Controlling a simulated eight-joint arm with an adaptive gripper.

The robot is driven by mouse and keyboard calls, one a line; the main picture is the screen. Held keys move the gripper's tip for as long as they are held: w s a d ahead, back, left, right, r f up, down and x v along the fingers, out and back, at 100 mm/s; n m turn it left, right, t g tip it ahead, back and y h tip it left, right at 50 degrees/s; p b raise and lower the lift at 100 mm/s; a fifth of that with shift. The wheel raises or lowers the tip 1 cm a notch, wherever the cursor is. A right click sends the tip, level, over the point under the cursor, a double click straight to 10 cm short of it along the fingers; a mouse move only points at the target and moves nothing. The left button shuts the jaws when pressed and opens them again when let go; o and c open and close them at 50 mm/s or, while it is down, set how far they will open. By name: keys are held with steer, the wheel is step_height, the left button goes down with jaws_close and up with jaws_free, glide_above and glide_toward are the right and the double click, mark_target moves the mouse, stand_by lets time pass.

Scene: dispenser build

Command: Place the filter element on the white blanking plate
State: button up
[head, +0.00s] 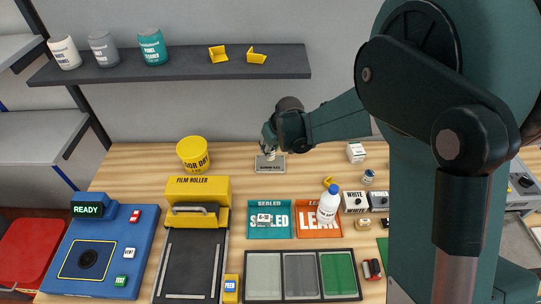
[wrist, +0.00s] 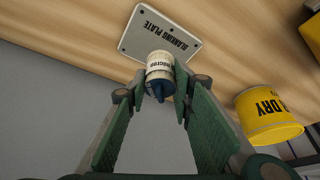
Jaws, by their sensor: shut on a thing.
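The filter element (wrist: 160,66) is a small white cylinder with dark print and a dark blue end, seen in the wrist view between the fingertips. My gripper (wrist: 160,88) is shut on it. In the head view my gripper (head: 269,148) is at the back of the table, right over the blanking plate, and mostly hides the element. The white blanking plate (head: 270,167) lies flat near the wall; it also shows in the wrist view (wrist: 150,32). The element's far end overlaps the plate's near edge in the wrist view. I cannot tell whether they touch.
A yellow tub (head: 193,154) stands left of the plate, with the yellow film roller (head: 198,190) in front of it. Teal (head: 270,231) and orange (head: 304,230) trays lie nearer, a white bottle (head: 328,207) on the orange one. A shelf (head: 180,66) hangs above.

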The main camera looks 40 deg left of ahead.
stand_by(0.3)
steer(key=shift+f, duration=1.65)
steer(key=shift+w+a+f, duration=0.1)
steer(key=shift+w+f, duration=0.05)
steer(key=shift+f, duration=0.2)
steer(key=shift+f+b, duration=0.15)
steer(key=shift+b, duration=0.25)
steer(key=o, duration=0.9)
steer(key=shift+r, duration=0.2)
steer(key=shift+p+v, duration=0.65)
steer(key=shift+v, duration=5.3)
